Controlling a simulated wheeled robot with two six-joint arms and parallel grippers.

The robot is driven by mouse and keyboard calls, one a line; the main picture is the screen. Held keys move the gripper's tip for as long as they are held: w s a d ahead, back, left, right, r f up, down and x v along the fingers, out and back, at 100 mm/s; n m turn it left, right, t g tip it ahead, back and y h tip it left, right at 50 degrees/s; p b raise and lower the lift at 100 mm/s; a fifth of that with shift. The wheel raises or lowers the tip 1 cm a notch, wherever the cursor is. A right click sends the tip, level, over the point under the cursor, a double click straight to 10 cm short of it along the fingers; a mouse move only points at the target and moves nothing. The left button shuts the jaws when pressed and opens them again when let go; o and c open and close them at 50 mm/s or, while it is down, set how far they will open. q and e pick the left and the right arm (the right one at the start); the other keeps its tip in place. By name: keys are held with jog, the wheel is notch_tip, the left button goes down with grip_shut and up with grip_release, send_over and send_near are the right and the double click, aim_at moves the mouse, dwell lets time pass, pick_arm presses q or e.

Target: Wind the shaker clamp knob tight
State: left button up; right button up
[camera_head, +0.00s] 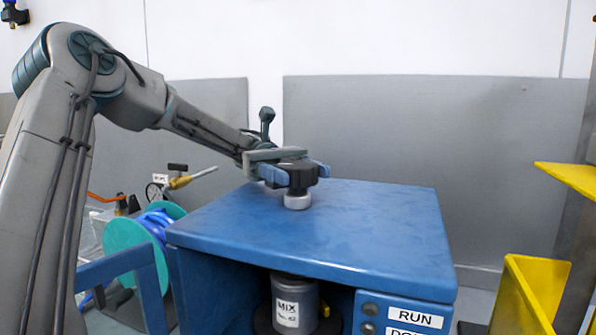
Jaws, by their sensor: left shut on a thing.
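The shaker (390,205) is a blue box-shaped machine with a flat top and an open front bay. Its black clamp knob (301,168) stands above a pale round collar (297,201) on the top. My left gripper (296,174) comes in from the left and is shut on the knob, with blue-grey fingers on either side of it. A grey can (291,300) labelled MIX sits in the bay below, its lower part cut off by the picture edge. My right gripper is not in view.
A RUN label (416,317) and round buttons are on the shaker's front right. A teal reel with blue hose (156,228) stands at left. Yellow metal parts (530,290) stand at right. Grey panels line the wall behind. The shaker's top is otherwise clear.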

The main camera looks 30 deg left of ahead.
pick_arm(q)
jog(key=o, duration=1)
jog(key=shift+c, duration=0.2)
